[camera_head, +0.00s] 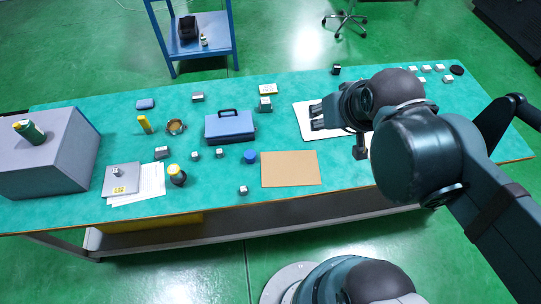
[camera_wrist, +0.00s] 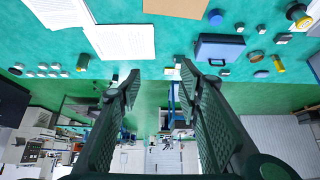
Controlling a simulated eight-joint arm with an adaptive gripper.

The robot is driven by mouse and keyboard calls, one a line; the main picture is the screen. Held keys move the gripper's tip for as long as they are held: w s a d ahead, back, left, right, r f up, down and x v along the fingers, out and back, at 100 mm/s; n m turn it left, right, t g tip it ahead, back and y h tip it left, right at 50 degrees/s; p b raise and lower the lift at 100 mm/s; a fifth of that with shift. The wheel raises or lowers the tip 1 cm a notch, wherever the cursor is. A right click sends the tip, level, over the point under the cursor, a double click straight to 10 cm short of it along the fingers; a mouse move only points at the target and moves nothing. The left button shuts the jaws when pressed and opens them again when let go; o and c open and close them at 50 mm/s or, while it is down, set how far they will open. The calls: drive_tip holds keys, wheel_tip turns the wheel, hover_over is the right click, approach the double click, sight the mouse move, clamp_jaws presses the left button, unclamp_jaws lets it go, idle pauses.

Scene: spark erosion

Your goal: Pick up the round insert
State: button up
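No part is clearly marked as the round insert. My gripper (camera_head: 317,115) is over the white sheets at the right of the table. In the wrist view its fingers (camera_wrist: 159,71) are spread apart with nothing between them.
A blue case (camera_head: 230,127), a brown board (camera_head: 290,169) and a blue cylinder (camera_head: 249,157) occupy the middle. A grey box (camera_head: 55,165) stands far left. Several white blocks (camera_head: 426,69) and a black disc (camera_head: 457,70) sit at the right end. The green table (camera_head: 330,195) has bare patches between.

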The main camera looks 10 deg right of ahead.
drive_tip(key=shift+a+f, duration=0.1)
drive_tip(key=m+g+b, duration=0.6)
drive_tip(key=m+g, duration=0.1)
drive_tip(key=m, duration=1.1)
hover_over(243, 189)
drive_tip(key=f, duration=2.7)
drive_tip(key=shift+w+d+f, duration=0.15)
drive_tip(key=shift+w+d, duration=0.05)
drive_tip(key=shift+w, duration=0.05)
drive_tip(key=shift+s+a+f+m, duration=0.15)
drive_tip(key=shift+a+f+m, duration=0.05)
drive_tip(key=shift+f+m, duration=0.2)
drive_tip(key=shift+f+b, duration=0.55)
drive_tip(key=shift+f, duration=0.7)
